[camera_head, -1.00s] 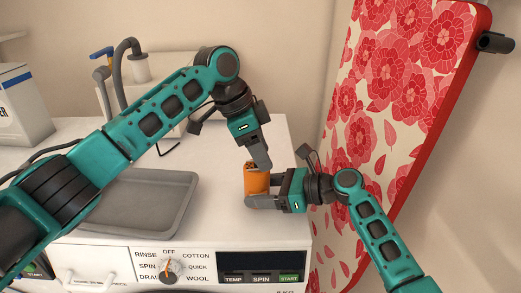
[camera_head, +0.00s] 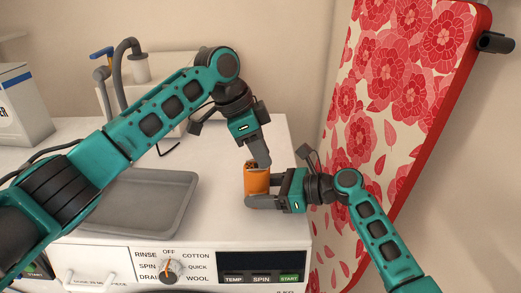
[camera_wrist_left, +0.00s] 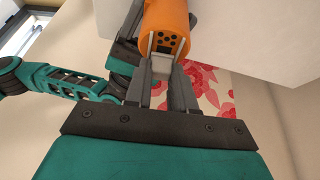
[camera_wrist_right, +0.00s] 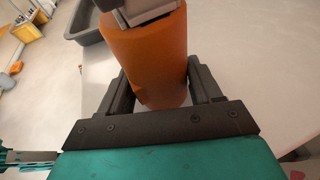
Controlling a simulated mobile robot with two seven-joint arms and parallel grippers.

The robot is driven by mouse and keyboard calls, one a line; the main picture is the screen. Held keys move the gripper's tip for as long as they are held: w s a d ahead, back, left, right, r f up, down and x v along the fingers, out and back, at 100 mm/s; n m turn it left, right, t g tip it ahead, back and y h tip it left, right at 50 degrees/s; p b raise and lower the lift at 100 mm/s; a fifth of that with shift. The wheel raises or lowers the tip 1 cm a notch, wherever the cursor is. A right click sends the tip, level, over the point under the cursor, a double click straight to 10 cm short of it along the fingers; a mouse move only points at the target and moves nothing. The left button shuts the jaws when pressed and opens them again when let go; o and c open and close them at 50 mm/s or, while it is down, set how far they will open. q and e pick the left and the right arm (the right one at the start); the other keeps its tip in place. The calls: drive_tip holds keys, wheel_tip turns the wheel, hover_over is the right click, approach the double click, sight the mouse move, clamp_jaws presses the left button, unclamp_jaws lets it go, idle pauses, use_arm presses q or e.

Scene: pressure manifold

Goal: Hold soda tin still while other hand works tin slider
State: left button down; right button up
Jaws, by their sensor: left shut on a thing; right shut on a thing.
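The orange soda tin (camera_head: 256,183) stands upright on the white machine top, near its right front. Its top face with dark holes (camera_wrist_left: 171,44) shows in the left wrist view. My right gripper (camera_head: 256,201) is shut around the tin's lower body; its fingers flank the tin in the right wrist view (camera_wrist_right: 163,95). My left gripper (camera_head: 261,162) reaches down from above and is shut at the tin's top edge. In the left wrist view its fingertips (camera_wrist_left: 165,68) meet the pale grey tin slider (camera_wrist_left: 165,54); they partly hide it.
A grey tray (camera_head: 135,205) lies left of the tin. A tap (camera_head: 122,60) and a white box (camera_head: 22,105) stand behind and left. A flowered red-edged board (camera_head: 395,100) leans at the right. The machine top (camera_head: 215,225) between tray and tin is clear.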

sight(252, 166)
use_arm(q)
drive_tip(key=a, duration=0.3)
drive_tip(key=shift+s+a, duration=0.2)
drive_tip(key=shift+a, duration=0.1)
drive_tip(key=c, duration=0.9)
unclamp_jaws()
drive_tip(key=shift+d, duration=0.1)
drive_tip(key=shift+r, duration=0.1)
drive_tip(key=v, duration=1.2)
use_arm(e)
drive_tip(key=o, duration=0.9)
drive_tip(key=shift+c, duration=0.2)
